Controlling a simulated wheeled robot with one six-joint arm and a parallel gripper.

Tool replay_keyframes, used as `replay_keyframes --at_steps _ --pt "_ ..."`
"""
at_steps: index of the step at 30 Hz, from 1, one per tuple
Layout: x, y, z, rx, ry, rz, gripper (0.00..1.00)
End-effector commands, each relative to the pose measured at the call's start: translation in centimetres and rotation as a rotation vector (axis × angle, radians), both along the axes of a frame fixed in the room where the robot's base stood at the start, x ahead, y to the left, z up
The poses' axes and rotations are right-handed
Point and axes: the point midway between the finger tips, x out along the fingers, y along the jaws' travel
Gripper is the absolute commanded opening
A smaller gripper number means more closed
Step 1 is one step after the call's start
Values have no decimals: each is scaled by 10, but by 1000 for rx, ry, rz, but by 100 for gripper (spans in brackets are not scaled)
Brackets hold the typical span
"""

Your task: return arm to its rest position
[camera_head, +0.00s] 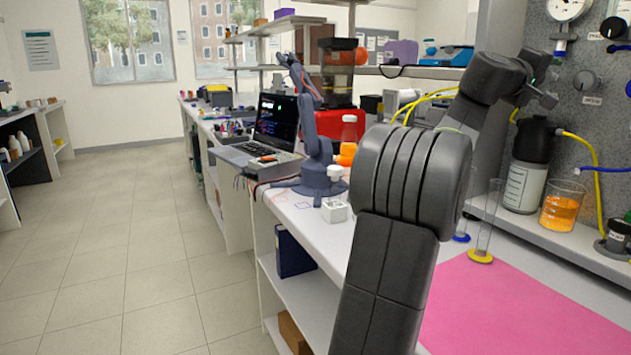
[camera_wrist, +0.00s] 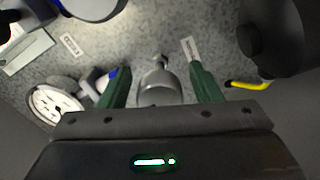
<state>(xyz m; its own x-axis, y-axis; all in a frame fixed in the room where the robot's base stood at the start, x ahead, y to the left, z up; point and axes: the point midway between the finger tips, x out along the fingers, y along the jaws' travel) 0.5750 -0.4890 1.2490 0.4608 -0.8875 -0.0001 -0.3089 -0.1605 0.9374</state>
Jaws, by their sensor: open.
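My arm (camera_head: 409,185) rises from the bottom of the head view and bends right toward the grey speckled panel (camera_head: 590,120). In the wrist view my gripper (camera_wrist: 158,72) is open, its two green fingers spread apart and pointing at the panel. A grey metal fitting (camera_wrist: 159,88) shows between the fingers; I cannot tell whether they touch it. In the head view the fingers are too small and partly hidden to make out.
A bottle (camera_head: 527,170) and a beaker of orange liquid (camera_head: 561,208) stand on the rig's ledge below the wrist. A gauge (camera_head: 567,8) and tubing are on the panel. A cylinder (camera_head: 485,225) stands near a pink mat (camera_head: 520,305). The floor (camera_head: 110,240) at left is clear.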

Motion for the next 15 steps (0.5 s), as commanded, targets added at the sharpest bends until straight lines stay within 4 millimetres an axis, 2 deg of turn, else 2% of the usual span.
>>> replay_keyframes --at_steps 1,6,15 --pt "-1 0 5 -22 46 -1 58" --pt "-1 0 3 -87 171 -1 58" --pt "0 0 0 -125 241 -1 58"
